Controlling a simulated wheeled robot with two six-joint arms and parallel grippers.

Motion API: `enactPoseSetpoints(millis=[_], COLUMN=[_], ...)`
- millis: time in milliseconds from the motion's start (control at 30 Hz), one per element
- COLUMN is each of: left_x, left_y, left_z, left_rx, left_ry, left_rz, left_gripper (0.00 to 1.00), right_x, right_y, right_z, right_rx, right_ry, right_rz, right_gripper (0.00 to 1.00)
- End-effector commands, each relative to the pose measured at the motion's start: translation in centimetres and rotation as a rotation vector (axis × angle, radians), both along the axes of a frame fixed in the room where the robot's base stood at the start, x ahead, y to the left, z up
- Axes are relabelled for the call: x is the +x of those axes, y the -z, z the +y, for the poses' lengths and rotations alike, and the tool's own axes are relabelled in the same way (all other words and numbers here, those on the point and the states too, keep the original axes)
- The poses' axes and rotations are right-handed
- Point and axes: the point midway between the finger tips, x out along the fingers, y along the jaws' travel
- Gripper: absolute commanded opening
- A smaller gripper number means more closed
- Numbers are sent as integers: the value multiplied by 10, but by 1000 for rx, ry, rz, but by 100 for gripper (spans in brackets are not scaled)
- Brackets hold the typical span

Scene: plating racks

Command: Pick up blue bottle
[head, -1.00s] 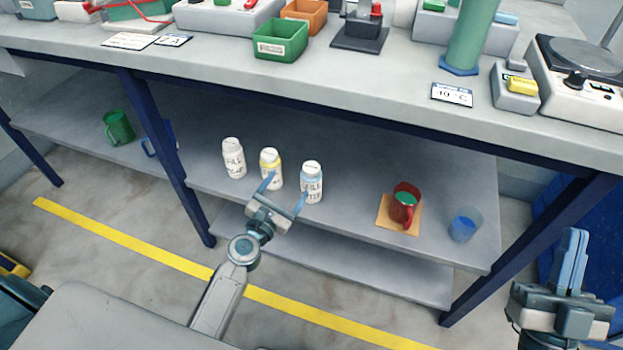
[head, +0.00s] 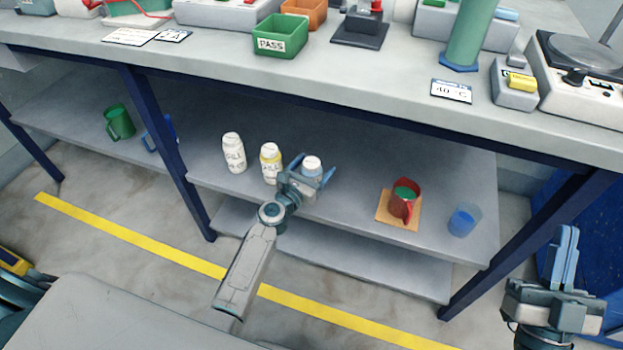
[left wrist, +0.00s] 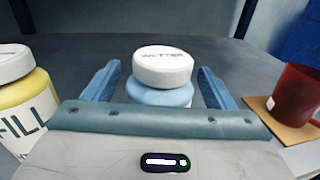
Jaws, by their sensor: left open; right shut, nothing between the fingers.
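The blue bottle (head: 312,168) has a white cap and a light blue body. It stands upright on the shelf under the bench. My left gripper (head: 314,167) is open, with one finger on each side of the bottle. In the left wrist view the blue bottle (left wrist: 163,76) stands between the spread fingers (left wrist: 163,88), with a gap on both sides. Its lower part is hidden behind the gripper body. My right gripper (head: 563,260) is shut and empty at the lower right, away from the shelf.
A yellow bottle (head: 270,163) stands close to the left of my left gripper, with a white bottle (head: 234,154) beyond it. A red mug (head: 403,207) on an orange mat (head: 383,215) and a blue cup (head: 464,220) are to the right. The bench top (head: 350,88) overhangs the shelf.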

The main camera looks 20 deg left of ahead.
Motion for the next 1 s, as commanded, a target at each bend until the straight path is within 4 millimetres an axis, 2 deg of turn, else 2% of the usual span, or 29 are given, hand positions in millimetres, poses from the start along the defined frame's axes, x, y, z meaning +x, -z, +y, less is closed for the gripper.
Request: enactPoseSetpoints(millis=[100, 333, 600, 633, 1000], left_x=[8, 8, 8, 8, 8], left_y=[1, 0, 0, -1, -3], left_z=[-2, -2, -2, -2, -2], left_rx=[0, 1, 1, 1, 1], left_ry=[0, 0, 0, 0, 0], left_rz=[0, 1, 0, -1, -1], left_gripper=[78, 76, 23, 21, 21], right_x=[-2, -2, -2, -2, 0], right_y=[-4, -5, -5, -5, -3], right_z=[0, 0, 0, 0, 0], right_rx=[-3, -2, -3, -3, -3], right_ry=[0, 0, -1, -1, -1], right_rz=[-28, -31, -31, -31, -11], right_gripper=[0, 0, 0, 0, 0])
